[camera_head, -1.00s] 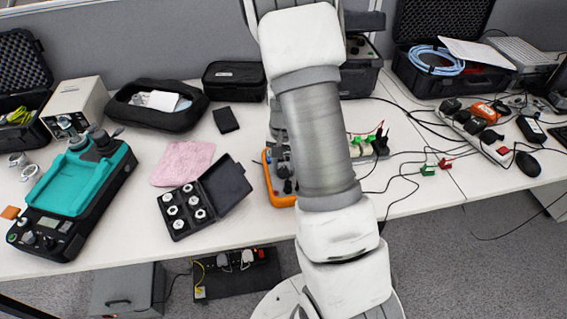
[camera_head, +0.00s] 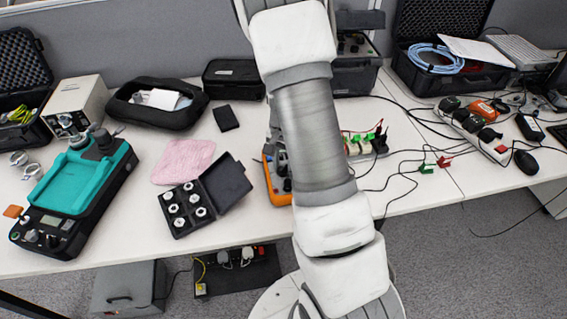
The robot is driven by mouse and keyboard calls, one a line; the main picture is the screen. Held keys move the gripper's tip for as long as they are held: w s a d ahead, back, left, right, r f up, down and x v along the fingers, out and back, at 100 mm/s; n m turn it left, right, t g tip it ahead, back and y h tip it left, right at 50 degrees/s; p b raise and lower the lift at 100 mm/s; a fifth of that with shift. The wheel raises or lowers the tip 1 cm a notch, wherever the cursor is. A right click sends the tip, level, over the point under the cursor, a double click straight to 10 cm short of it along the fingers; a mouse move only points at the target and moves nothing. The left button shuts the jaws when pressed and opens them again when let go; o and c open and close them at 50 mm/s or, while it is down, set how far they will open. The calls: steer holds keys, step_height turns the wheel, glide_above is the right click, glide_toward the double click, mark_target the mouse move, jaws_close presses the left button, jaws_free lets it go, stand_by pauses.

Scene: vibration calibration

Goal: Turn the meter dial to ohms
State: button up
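An orange-edged meter (camera_head: 270,176) lies on the white table, mostly hidden behind my arm. Only its left side and lower edge show, and I cannot make out the dial or its setting. My arm crosses the middle of the view from bottom to top. My gripper is not in view, so I cannot tell how it stands to the meter.
An open black case of weights (camera_head: 188,207) lies just left of the meter, near a pink cloth (camera_head: 184,161). A teal-topped device (camera_head: 75,182) stands at far left. Right of my arm are loose cables, red and green clips (camera_head: 426,168) and a power strip (camera_head: 472,130).

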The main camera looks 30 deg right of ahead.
steer(key=o, duration=0.4)
step_height(320, 180, up, 17)
steer(key=p, duration=0.3)
steer(key=shift+r, duration=0.2)
stand_by(0.4)
steer(key=s+a+r+n+t+p, duration=0.2)
steer(key=s+a+r+n, duration=0.3)
steer(key=s+r, duration=0.4)
steer(key=s+a+r+n+t+p, duration=0.1)
steer(key=s+a+r+n+t, duration=0.2)
steer(key=s+a+r+n, duration=0.3)
steer(key=shift+s+a+r+t+p, duration=0.35)
steer(key=shift+s+a+r, duration=0.25)
steer(key=shift+s+r, duration=1.15)
